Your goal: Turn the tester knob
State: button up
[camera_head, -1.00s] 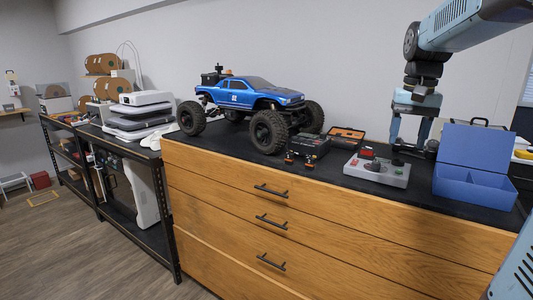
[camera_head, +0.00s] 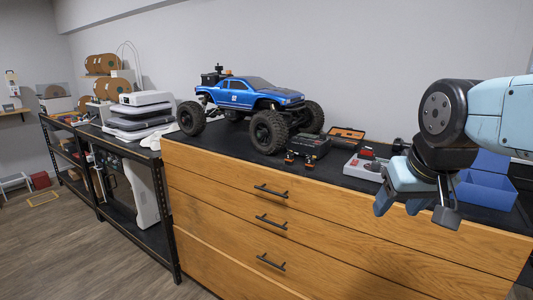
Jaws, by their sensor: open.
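The tester appears to be the light grey box (camera_head: 356,168) with a red part on top, on the black worktop right of the blue truck. Its right part, where a knob showed earlier, is hidden behind my arm. My gripper (camera_head: 412,212) is open and empty. It hangs in front of the drawer unit's front edge in the picture, right of and nearer than the grey box. Its fingers point downward, and it does not touch the box.
A blue RC truck (camera_head: 250,95) stands on the worktop. A black box (camera_head: 309,145) sits beside its front wheel, with small red-tipped parts near it. An open orange-trimmed case (camera_head: 346,134) lies behind. A blue divided box (camera_head: 487,190) is partly hidden behind my arm.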

aim_at(375, 165)
jog(key=u, duration=0.05)
jog(key=k, duration=0.55)
jog(key=u, duration=0.45)
jog(key=i, duration=0.95)
jog(key=z, duration=0.5)
